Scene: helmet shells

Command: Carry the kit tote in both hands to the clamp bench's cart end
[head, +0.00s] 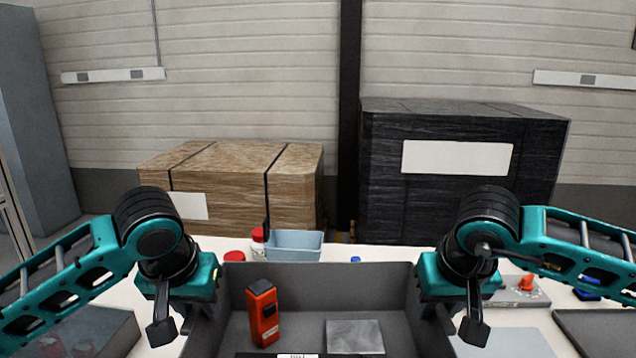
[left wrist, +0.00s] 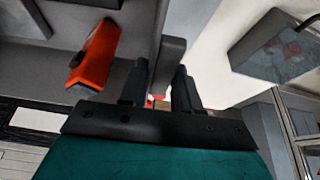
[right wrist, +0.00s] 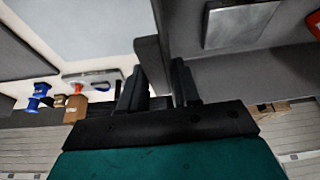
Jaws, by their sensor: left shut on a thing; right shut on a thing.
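The kit tote (head: 390,285) is a dark grey open box at the bottom centre of the head view. Inside it stand an orange-red device (head: 263,315) with a dark top and, to its right, a flat silvery piece (head: 354,337). My left gripper (head: 178,322) is shut on the tote's left wall; the left wrist view shows the wall between its fingers (left wrist: 158,85). My right gripper (head: 462,322) is shut on the right wall, also seen between the fingers in the right wrist view (right wrist: 157,88). The tote's near side is cut off by the frame.
A pale bench top (head: 390,252) lies beyond and beside the tote. On it are a light blue bin (head: 294,245), red-capped containers (head: 235,257), a grey plate with an orange knob (head: 526,284) and a clear-sided box (head: 90,335). Wrapped pallets (head: 460,150) stand behind.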

